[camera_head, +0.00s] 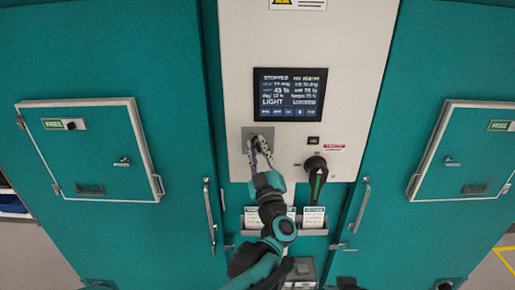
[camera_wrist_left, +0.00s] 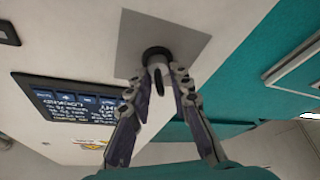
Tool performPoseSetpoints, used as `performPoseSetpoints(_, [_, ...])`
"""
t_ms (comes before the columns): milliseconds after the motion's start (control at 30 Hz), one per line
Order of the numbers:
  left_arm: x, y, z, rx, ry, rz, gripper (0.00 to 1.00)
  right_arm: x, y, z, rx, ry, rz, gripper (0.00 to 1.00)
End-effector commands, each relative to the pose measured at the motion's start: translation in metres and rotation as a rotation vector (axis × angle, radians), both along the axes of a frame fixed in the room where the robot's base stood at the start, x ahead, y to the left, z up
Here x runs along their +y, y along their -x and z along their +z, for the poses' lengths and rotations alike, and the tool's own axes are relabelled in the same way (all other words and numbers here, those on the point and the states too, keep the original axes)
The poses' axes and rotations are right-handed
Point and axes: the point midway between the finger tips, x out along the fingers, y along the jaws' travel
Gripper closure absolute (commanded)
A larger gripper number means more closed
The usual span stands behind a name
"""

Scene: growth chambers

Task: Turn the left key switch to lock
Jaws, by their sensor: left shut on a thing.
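The left key switch sits on a square grey plate (camera_head: 247,132) on the white centre panel, below the screen. In the left wrist view its black round collar (camera_wrist_left: 156,54) shows at the plate's middle, with a dark key (camera_wrist_left: 159,74) sticking out. My left gripper (camera_head: 259,143) reaches up from below, its fingertips at the switch. In the left wrist view the left gripper (camera_wrist_left: 158,80) has one finger on each side of the key and is shut on it. In the head view the fingers hide the key, so its turn is hard to read. My right gripper is not in view.
A screen (camera_head: 290,94) above shows "STOPPED" and "LIGHT LOCKED". A black rotary handle (camera_head: 316,177) is right of the switch, and a small black switch (camera_head: 313,141) above it. A card holder (camera_head: 284,232) is below. Teal doors with "FREE" labels flank the panel.

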Motion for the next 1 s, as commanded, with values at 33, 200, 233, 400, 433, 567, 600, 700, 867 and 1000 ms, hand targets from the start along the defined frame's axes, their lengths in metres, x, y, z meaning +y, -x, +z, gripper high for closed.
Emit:
performPoseSetpoints(33, [0.0, 0.0, 0.0, 0.0, 0.001, 0.0, 0.78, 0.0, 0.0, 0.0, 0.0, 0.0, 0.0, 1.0])
performPoseSetpoints(200, [0.0, 0.0, 0.0, 0.0, 0.0, 0.0, 0.73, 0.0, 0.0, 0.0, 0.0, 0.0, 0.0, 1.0])
performPoseSetpoints(233, [0.0, 0.0, 0.0, 0.0, 0.0, 0.0, 0.73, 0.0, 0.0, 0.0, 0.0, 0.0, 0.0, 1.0])
performPoseSetpoints(400, [-0.001, 0.003, -0.001, 0.0, 0.0, -0.001, 0.73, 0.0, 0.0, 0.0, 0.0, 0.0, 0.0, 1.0])
performPoseSetpoints(433, [-0.002, 0.005, -0.002, 0.0, 0.0, -0.001, 0.73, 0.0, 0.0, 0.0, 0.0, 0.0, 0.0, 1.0])
performPoseSetpoints(567, [-0.005, 0.023, -0.008, 0.0, -0.001, -0.002, 0.73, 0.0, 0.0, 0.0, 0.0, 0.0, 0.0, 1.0])
performPoseSetpoints(600, [-0.008, 0.031, -0.011, 0.0, 0.0, -0.004, 0.73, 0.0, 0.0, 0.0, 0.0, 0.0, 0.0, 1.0])
performPoseSetpoints(700, [-0.012, 0.052, -0.019, 0.0, -0.001, -0.005, 0.73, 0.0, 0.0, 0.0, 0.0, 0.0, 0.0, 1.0])
performPoseSetpoints(867, [-0.019, 0.083, -0.03, 0.001, 0.0, -0.004, 0.73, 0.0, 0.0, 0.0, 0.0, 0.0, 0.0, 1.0])
performPoseSetpoints(1000, [-0.022, 0.101, -0.036, 0.0, -0.001, -0.002, 0.73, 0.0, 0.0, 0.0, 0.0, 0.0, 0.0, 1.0])
